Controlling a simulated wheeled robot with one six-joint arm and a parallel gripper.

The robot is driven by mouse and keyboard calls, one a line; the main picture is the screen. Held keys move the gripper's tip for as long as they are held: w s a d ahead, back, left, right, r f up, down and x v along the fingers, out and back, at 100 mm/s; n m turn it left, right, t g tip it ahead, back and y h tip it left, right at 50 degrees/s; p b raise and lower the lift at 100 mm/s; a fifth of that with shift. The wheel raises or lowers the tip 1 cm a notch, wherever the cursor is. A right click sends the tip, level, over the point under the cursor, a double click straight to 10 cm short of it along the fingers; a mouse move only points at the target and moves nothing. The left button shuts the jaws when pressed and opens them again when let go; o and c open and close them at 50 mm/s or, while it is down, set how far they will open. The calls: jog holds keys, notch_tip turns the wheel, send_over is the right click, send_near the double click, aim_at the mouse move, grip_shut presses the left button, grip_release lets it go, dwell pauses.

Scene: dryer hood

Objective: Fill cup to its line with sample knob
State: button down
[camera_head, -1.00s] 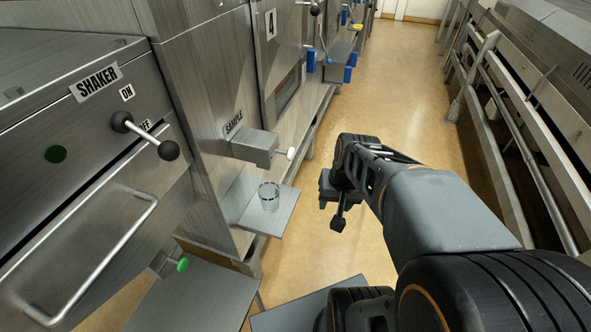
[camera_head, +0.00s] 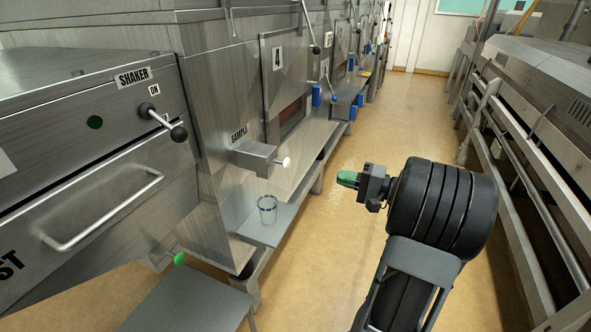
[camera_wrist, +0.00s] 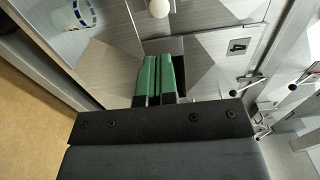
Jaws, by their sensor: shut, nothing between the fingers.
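A clear cup (camera_head: 267,209) with a dark line near its rim stands upright on a small steel shelf (camera_head: 256,233) below the SAMPLE label. It looks empty, though I cannot be sure. The sample knob (camera_head: 283,162) is a white ball on a rod from a grey box spout (camera_head: 256,156) above the cup. My gripper (camera_head: 347,179) has green fingertips, shut and empty, pointing left, to the right of the knob and apart from it. In the wrist view the shut fingers (camera_wrist: 159,76) show with the white knob (camera_wrist: 158,8) beyond them and the cup (camera_wrist: 72,15) at upper left.
The shaker (camera_head: 100,150) with its ON lever (camera_head: 163,121) and long drawer handle stands at left. A grey table (camera_head: 190,300) is at the bottom. Panel 4 (camera_head: 277,75) is behind the spout. Railings (camera_head: 520,165) line the right. The aisle floor is clear.

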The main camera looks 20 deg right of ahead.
aim_at(289, 165)
jog(key=shift+s+d, duration=0.1)
dwell(0.3)
jog(key=p+x, duration=0.2)
jog(key=x, duration=1.2)
